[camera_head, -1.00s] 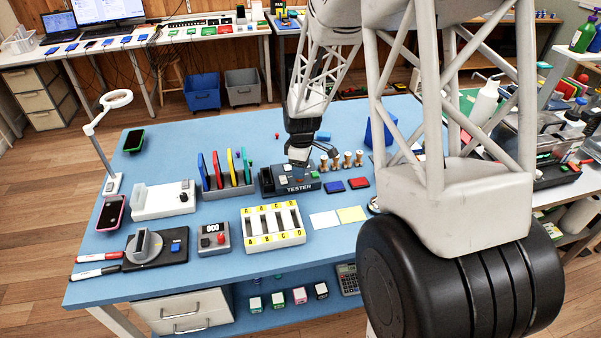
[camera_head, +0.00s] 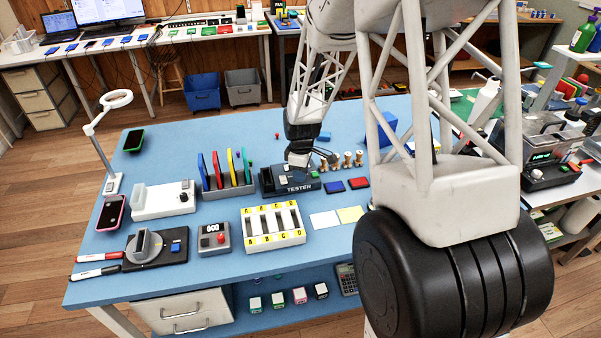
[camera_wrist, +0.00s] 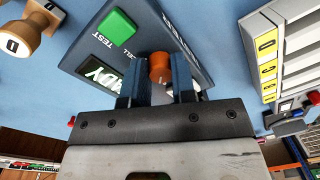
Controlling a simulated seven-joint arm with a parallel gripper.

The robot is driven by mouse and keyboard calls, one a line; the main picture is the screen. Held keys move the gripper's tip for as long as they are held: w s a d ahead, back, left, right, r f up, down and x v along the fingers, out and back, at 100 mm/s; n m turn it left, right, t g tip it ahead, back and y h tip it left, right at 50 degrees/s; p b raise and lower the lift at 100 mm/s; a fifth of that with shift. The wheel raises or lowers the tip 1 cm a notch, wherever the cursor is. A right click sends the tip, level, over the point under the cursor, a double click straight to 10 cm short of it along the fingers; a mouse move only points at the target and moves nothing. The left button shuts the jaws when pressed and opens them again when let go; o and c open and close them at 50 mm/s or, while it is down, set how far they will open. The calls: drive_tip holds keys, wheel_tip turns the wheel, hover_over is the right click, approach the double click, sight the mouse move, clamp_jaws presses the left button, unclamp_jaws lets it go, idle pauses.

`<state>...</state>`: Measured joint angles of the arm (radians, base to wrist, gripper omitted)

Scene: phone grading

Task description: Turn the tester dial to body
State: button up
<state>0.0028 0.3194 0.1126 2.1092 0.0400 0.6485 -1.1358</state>
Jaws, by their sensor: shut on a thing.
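The dark tester (camera_head: 298,190) stands near the middle of the blue table, with its name on the front face. In the wrist view its sloped panel (camera_wrist: 205,55) shows a green TEST button (camera_wrist: 115,29) and a lit display (camera_wrist: 97,72), partly hidden by my gripper. The orange dial (camera_wrist: 160,65) sits between my two fingers. My gripper (camera_wrist: 159,80) is shut on the dial from both sides. The dial's setting cannot be read clearly; a finger and the gripper body cover part of its surround. In the head view my gripper (camera_head: 299,159) is over the tester and the dial is hidden.
A rack of coloured phones (camera_head: 228,189) stands left of the tester, close beside it. Several wooden-handled stamps (camera_head: 347,160) stand at its right.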

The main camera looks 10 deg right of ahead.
drive_tip(key=shift+m, duration=0.4)
drive_tip(key=m, duration=0.3)
drive_tip(key=shift+m, duration=0.3)
drive_tip(key=shift+s+m, duration=0.1)
drive_tip(key=shift+m, duration=2.1)
drive_tip(key=o, duration=0.9)
drive_tip(key=shift+d+r, duration=0.15)
drive_tip(key=shift+r, duration=3.75)
